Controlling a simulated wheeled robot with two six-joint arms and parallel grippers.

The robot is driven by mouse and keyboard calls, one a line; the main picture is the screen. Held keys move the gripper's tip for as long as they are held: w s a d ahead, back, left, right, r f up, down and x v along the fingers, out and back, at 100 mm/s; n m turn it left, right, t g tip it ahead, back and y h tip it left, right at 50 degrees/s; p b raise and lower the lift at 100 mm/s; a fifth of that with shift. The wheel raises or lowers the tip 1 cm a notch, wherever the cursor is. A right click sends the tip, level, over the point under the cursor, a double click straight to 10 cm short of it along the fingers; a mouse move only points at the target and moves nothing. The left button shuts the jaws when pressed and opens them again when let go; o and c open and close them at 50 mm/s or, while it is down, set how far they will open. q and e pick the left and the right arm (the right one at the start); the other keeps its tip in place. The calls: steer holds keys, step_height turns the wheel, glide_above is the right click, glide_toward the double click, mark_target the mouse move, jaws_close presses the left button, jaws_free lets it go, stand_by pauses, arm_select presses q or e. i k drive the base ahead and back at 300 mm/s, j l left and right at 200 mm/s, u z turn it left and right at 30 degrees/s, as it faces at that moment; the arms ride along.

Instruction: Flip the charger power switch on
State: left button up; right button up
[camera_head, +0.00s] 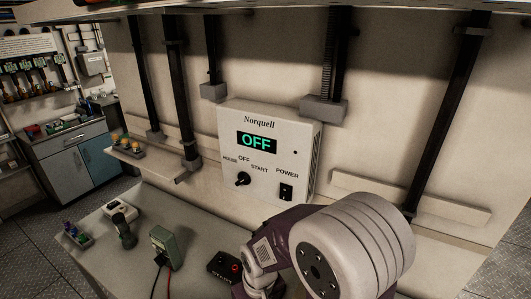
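The charger (268,153) is a pale box marked "Norquell" mounted on the wall in the middle of the view. Its display (257,142) reads OFF in green. The black power switch (286,192) sits at the lower right of its front, under the word POWER. A black rotary knob (242,179) sits to its left, among the labels OFF and START and a third that is hard to read. Which way the switch is tipped is too small to tell. One of my arms reaches in at the lower right, below the charger. Neither gripper's fingers show.
A grey bench (205,232) below the charger holds a green meter (166,246) with red and black leads, a dark box (224,267) with a red knob, and other small items. A narrow shelf (150,163) and black conduits line the wall. A blue-grey cabinet (72,160) stands far left.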

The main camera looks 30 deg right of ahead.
mark_target(284, 191)
steer(key=z, duration=1.3)
